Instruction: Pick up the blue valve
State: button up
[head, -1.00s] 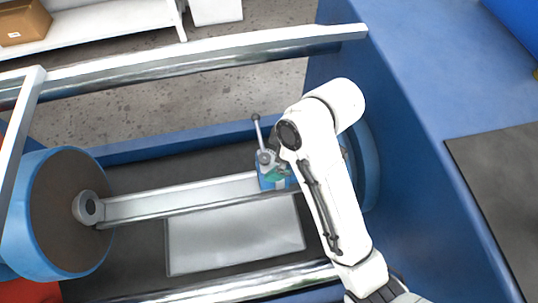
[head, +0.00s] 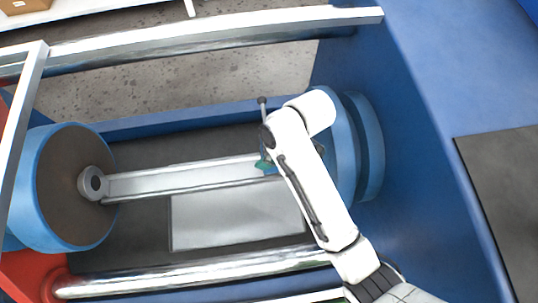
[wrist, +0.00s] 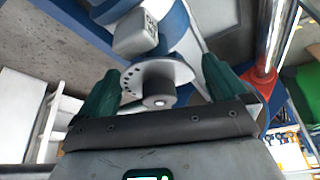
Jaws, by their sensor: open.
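The valve is mostly hidden behind my arm in the head view, where its upright grey lever (head: 262,112) shows just left of the arm at the right end of the long bar. In the wrist view its grey notched plate with a row of holes and a round stem (wrist: 155,82) lie between my fingers. My gripper (wrist: 160,85) is open, with one teal finger on each side of the plate. I cannot tell whether either finger touches it.
A pale bar (head: 185,180) runs from the blue roller (head: 75,187) on the left toward the right roller (head: 370,150). A grey panel (head: 235,220) lies below the bar. Chrome rails (head: 195,272) and blue machine walls (head: 400,130) enclose the space.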

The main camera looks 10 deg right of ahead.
jog(key=shift+w+a+f, duration=0.1)
jog(key=shift+a+f, duration=0.1)
jog(key=shift+f, duration=0.35)
grip_shut()
jog(key=shift+r, duration=0.1)
dwell(0.6)
